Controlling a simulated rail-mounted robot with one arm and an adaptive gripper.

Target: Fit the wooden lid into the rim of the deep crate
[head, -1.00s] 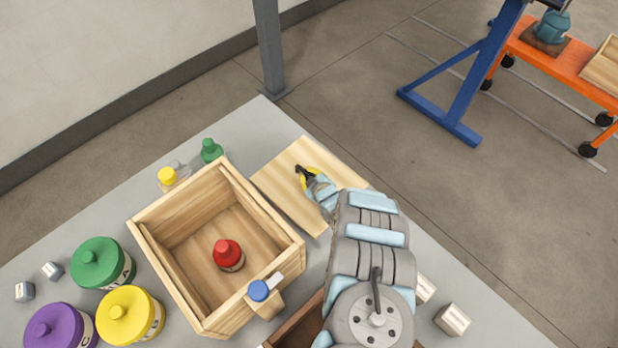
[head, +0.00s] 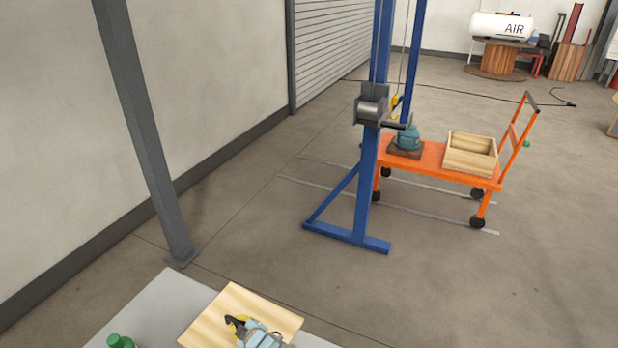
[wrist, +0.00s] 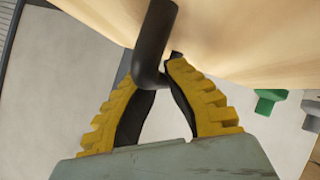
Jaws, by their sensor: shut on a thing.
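The wooden lid (head: 265,305) is a flat pale board at the bottom of the head view, over the grey table near its far corner. It fills the top of the wrist view (wrist: 240,35). A black bent handle (wrist: 155,45) stands out from its face. My gripper (wrist: 155,78), with yellow ridged fingers, is shut on this handle; in the head view my gripper (head: 236,323) is above the lid. I cannot tell whether the lid touches the table. The deep crate is outside the current head view.
A blue hoist frame (head: 365,190) and an orange cart (head: 430,160) with a wooden box (head: 470,155) stand farther back on open floor.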

